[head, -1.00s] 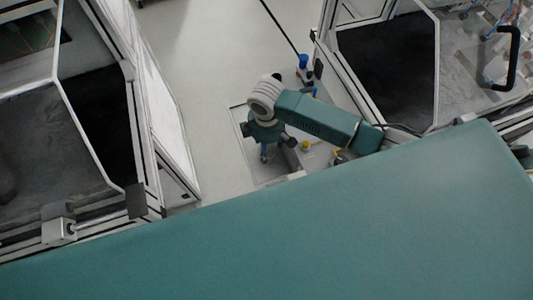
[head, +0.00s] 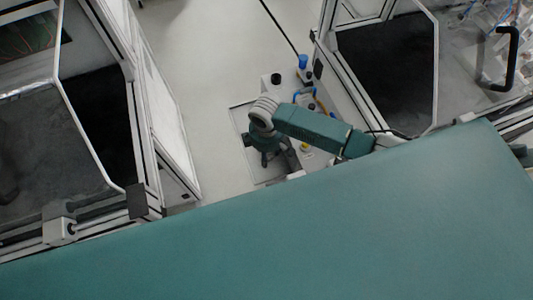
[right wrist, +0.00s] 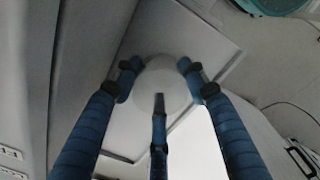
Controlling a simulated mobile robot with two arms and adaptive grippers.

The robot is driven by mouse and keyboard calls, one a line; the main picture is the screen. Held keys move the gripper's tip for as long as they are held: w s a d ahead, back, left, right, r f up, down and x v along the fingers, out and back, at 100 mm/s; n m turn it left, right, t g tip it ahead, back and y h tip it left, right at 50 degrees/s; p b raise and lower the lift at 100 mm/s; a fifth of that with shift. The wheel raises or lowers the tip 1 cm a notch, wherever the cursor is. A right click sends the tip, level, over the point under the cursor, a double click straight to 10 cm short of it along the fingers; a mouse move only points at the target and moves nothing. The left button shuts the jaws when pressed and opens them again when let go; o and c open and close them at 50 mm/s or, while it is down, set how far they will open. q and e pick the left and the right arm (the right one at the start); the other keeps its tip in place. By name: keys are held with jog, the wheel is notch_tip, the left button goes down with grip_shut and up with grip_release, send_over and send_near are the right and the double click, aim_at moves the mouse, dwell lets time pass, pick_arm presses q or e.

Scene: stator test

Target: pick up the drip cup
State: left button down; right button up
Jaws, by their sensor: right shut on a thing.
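The drip cup (right wrist: 172,88) shows in the right wrist view as a pale, round, white shape in the middle. The blue-sleeved fingers of my right gripper (right wrist: 158,78) close around it from the left, the right and below, with their dark tips against it. In the head view my right gripper (head: 266,158) hangs at the end of the teal arm, over the pale panel. The cup itself is hidden there by the gripper and wrist. My left gripper is not in view.
A grey-white work surface (head: 283,95) beside the arm carries a blue-capped item (head: 303,62), a black knob (head: 276,78) and a blue looped part (head: 304,93). Framed machine enclosures stand left (head: 165,120) and right (head: 360,90). The floor (head: 205,70) between them is clear.

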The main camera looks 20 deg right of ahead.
jog(key=shift+r, duration=0.1)
notch_tip(320, 180, up, 20)
dwell(0.5)
jog(key=shift+s, duration=0.1)
